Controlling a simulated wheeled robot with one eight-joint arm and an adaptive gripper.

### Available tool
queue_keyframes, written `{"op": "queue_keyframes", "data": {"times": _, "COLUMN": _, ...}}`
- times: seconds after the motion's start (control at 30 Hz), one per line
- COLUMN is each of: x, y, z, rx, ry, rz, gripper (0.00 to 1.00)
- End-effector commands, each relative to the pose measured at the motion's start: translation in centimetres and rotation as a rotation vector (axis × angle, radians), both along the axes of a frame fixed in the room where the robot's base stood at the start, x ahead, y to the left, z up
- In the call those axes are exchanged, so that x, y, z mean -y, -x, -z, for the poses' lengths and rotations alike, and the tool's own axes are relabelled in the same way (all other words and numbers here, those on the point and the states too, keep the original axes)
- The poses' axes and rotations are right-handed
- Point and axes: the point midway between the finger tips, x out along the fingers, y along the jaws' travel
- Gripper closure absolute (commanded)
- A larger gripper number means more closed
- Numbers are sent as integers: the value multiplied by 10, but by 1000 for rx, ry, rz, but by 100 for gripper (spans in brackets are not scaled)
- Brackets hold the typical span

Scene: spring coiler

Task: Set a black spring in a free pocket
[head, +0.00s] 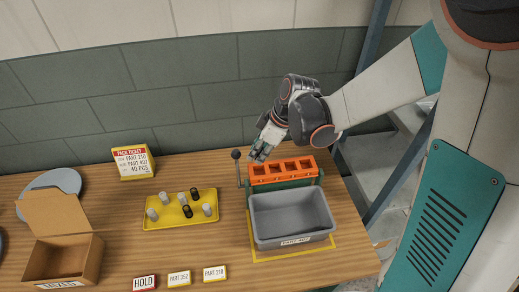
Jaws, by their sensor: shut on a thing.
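My gripper (258,154) is shut, above the left back end of the orange block (284,179). What it holds is too small and hidden to make out clearly; I take it for a black spring. The block has several dark pockets in a row along its top and sits on a green base. I see nothing standing in the pockets, though their insides are dark. A yellow tray (160,222) to the left holds two black springs (194,193) (187,211) and several grey ones (152,214), all standing upright.
A black-knobbed lever (236,155) stands close left of my gripper, by the block. An empty grey bin (291,229) is in front of the block.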

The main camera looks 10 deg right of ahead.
Motion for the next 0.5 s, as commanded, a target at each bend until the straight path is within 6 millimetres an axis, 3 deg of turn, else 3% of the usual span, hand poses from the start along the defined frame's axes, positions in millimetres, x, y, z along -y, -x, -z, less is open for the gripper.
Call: {"op": "queue_keyframes", "data": {"times": 0.5, "x": 0, "y": 0, "z": 40, "rx": 0, "ry": 0, "rz": 1, "gripper": 98}}
